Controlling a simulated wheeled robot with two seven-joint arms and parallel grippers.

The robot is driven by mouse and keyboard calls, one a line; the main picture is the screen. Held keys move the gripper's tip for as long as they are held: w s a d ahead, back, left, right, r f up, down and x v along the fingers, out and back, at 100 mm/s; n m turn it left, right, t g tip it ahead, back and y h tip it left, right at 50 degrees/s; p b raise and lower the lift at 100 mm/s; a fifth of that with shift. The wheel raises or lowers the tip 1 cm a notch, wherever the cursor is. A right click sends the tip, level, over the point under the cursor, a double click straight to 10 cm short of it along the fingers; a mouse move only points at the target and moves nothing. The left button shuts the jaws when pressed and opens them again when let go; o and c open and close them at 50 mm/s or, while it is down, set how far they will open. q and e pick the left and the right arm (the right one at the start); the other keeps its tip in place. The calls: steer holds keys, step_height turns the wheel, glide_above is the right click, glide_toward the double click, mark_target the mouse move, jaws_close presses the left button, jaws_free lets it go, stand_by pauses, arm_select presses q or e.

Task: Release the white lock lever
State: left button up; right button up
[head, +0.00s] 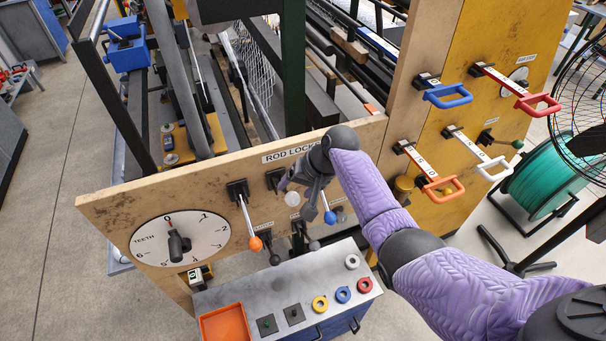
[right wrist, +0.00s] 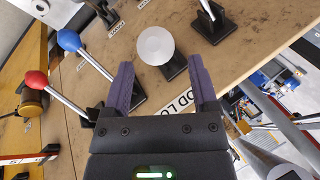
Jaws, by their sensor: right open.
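The white lock lever's round white knob (head: 292,199) is on the wooden panel marked "ROD LOCK", between the orange-knobbed and blue-knobbed levers. Its knob faces the camera in the right wrist view (right wrist: 155,45) and hides its rod; part of its dark base shows. My right gripper (head: 296,203) is open at the panel. In the right wrist view its fingertips (right wrist: 160,63) lie either side of the knob's near edge, with gaps visible on both sides. I cannot tell how deep the knob is between them. My left gripper is not in view.
The blue knob (head: 330,217) and orange knob (head: 254,243) hang close on either side. A red knob (right wrist: 36,80) lies beyond the blue one. Below is a grey-topped cabinet (head: 240,292) with an orange tray (head: 225,324). A dial (head: 150,243) is at left, handled levers (head: 447,95) at right.

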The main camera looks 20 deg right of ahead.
steer(key=v, duration=0.5)
steer(key=shift+s+d+r, duration=0.1)
steer(key=shift+s+r, duration=0.05)
steer(key=shift+r, duration=0.1)
